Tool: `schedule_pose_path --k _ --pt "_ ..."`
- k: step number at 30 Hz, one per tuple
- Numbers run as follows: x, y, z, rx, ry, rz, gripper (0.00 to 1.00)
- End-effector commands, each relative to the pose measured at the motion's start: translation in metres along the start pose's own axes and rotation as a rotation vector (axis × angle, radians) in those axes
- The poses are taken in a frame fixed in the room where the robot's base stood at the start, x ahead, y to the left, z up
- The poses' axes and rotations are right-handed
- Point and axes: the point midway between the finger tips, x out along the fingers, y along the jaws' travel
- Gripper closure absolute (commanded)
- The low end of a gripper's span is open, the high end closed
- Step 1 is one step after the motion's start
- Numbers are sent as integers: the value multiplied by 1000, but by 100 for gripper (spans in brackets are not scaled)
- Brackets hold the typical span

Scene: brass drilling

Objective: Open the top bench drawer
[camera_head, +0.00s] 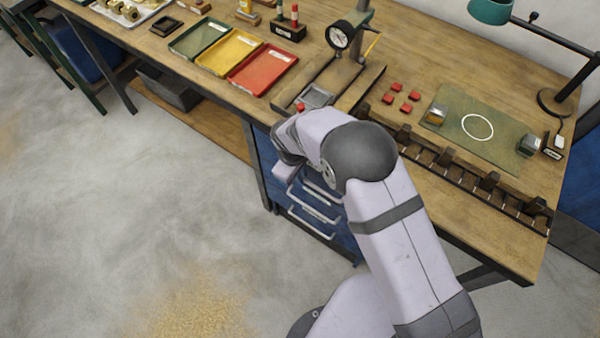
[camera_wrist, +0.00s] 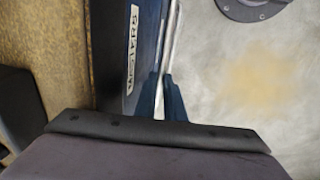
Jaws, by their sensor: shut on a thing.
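The blue drawer unit (camera_head: 264,160) stands under the front of the wooden bench, partly hidden behind my arm. The top drawer's front is mostly covered by my arm and wrist in the head view. In the head view the fingertips are hidden. I cannot tell how far the drawer stands out.
Lower drawer handles (camera_head: 313,213) stick out just below my wrist. The floor (camera_head: 130,220) left of the drawers is clear.

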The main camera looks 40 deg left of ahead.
Motion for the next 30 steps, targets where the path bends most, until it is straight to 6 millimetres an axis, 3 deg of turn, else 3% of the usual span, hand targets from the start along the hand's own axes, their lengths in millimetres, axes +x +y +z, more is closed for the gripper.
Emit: schedule_pose_path --k 5,11,17,30 --pt "-2 -8 0 -2 -1 -1 100" --pt "-6 -35 0 -5 -2 -1 100" --pt "-15 -82 -1 -7 -1 -1 100" --pt "-37 -202 -1 -7 0 0 100"
